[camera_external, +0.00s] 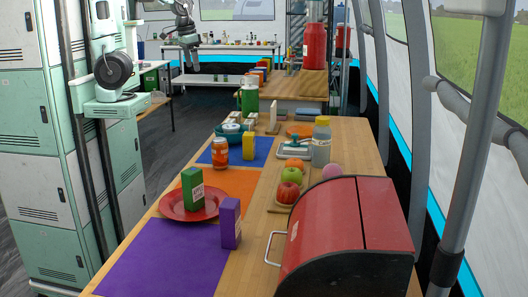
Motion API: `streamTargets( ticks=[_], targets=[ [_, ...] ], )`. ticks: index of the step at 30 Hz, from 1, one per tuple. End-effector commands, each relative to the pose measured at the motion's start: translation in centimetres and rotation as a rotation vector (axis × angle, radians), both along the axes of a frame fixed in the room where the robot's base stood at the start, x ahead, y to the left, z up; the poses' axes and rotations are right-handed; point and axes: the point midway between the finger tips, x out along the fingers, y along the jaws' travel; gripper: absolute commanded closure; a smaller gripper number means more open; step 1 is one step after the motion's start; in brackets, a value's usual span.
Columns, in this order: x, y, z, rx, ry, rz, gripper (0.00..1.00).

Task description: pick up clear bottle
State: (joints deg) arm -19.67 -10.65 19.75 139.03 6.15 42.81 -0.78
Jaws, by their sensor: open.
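A clear, greyish bottle (321,146) with a yellow cap stands upright on the wooden table, right of its middle. It looks like the clear bottle of the task. My gripper (191,66) hangs pointing down at the upper left, far behind and to the left of the bottle. It is small in this view, open, with nothing seen between its fingers.
A red bread box (350,235) fills the near right of the table (262,212). Apples, an orange and a pink ball (332,171) lie close before the bottle. A teal-and-white object (294,149) is just left of it. A red plate (195,203) and cartons stand nearer left.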

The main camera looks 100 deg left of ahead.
Motion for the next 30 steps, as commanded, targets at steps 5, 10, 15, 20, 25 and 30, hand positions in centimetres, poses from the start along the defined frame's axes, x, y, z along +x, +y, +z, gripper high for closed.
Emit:
streamTargets(
  ticks=[5,10,15,20,25,30],
  targets=[
    [6.0,0.8,-1.7,0.069,-0.138,-0.057,0.17],
    [13.6,1.2,-2.6,0.157,-0.314,-0.119,0.17],
    [24.3,-0.2,-3.4,0.288,-0.576,-0.200,0.17],
    [33.4,-3.3,-2.3,0.424,-0.843,-0.250,0.17],
    [38.8,-6.8,-1.0,0.524,-1.038,-0.269,0.17],
    [42.0,-10.1,-0.3,0.602,-1.191,-0.269,0.17]
  ],
)
